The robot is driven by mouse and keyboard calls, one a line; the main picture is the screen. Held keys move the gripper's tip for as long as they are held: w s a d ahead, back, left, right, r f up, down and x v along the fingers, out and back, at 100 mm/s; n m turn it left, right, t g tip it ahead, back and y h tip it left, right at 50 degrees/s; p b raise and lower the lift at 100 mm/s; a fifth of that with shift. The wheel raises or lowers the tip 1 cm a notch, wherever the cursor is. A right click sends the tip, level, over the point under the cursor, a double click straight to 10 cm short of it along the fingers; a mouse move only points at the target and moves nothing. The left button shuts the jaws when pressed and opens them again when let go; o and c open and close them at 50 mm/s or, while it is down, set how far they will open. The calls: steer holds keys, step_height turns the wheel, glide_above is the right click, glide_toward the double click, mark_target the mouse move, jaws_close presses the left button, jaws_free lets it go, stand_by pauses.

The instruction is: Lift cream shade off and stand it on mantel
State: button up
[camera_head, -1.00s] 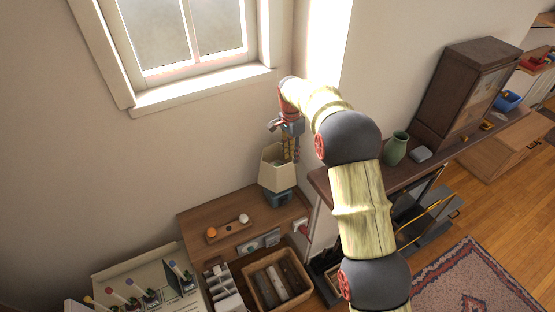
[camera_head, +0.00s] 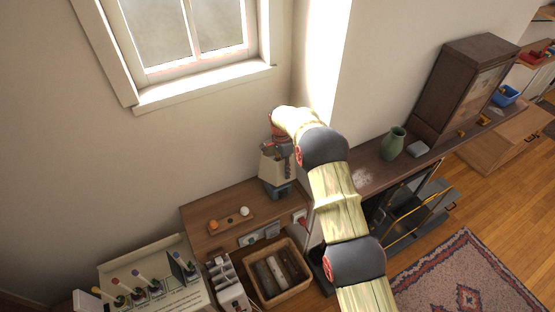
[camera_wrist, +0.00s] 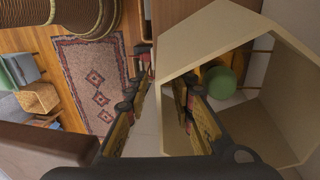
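The cream shade (camera_head: 268,168) sits on a lamp with a teal base (camera_head: 277,189) on the wooden cabinet; my gripper partly covers it. In the wrist view the shade (camera_wrist: 215,48) is a hollow, angular shell seen through its opening, with a round green part inside it. My gripper (camera_wrist: 163,112) is open at the shade's rim. One finger appears outside the near wall and the other within the opening; I cannot tell whether they touch it. The head view shows my gripper (camera_head: 279,150) at the shade's top. The brown mantel (camera_head: 372,180) is right of the lamp.
A green vase (camera_head: 393,143), a grey box (camera_head: 418,149) and a tall brown cabinet (camera_head: 466,88) stand on the mantel. Its near left end looks clear. A small tray (camera_head: 229,226) with orange and white balls lies before the lamp. The window wall is behind.

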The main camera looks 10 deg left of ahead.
steer(key=shift+f, duration=0.9)
steer(key=shift+s+d, duration=0.1)
jaws_close()
